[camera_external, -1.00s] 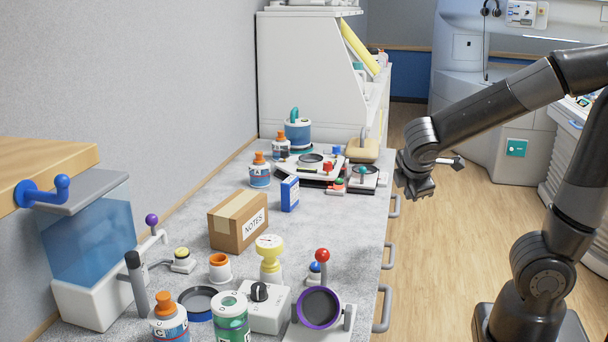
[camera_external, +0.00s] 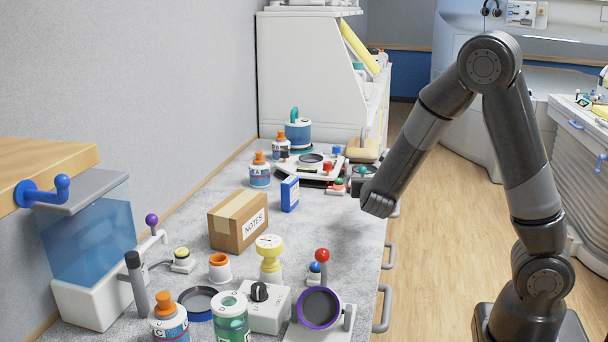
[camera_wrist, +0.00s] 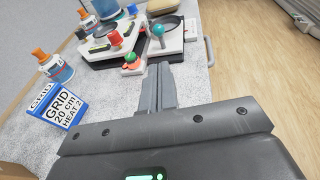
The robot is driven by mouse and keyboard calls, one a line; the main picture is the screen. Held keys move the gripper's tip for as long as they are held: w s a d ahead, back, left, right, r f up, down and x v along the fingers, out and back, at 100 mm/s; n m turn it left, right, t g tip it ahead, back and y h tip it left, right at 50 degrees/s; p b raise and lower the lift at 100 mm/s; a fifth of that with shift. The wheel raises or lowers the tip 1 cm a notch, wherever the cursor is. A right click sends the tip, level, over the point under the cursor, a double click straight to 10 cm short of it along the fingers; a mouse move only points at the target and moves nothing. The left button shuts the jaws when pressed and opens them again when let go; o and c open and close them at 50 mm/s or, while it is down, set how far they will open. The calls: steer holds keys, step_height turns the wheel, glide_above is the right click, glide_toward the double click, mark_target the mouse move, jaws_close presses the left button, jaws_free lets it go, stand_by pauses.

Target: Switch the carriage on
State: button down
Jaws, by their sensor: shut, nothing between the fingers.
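My gripper (camera_external: 348,183) is shut and empty over the right side of the bench. In the wrist view its closed fingers (camera_wrist: 160,72) point toward a small switch block (camera_wrist: 132,70) with a green and an orange-red button, just left of the tips. Beyond the tips a teal ball knob (camera_wrist: 158,30) stands on a light plate with a dark round dish (camera_wrist: 167,24). Left of it is a white device (camera_external: 293,172) with a red knob (camera_external: 327,166) and a dark dish (camera_external: 311,159). I cannot tell which part is the carriage. Contact with the block cannot be told.
A blue GRID box (camera_external: 290,193) and an orange-capped bottle (camera_external: 260,171) stand left of the gripper. A cardboard NOTES box (camera_external: 238,220) is nearer the camera. Drawer handles (camera_external: 388,256) line the bench's right edge. Bare bench top (camera_external: 345,232) lies in front of the gripper.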

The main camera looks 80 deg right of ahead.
mark_target(363, 171)
steer(key=shift+w+f, duration=0.1)
steer(key=shift+w, duration=0.05)
steer(key=x, duration=1.4)
steer(key=shift+w, duration=0.15)
steer(key=shift+d, duration=0.1)
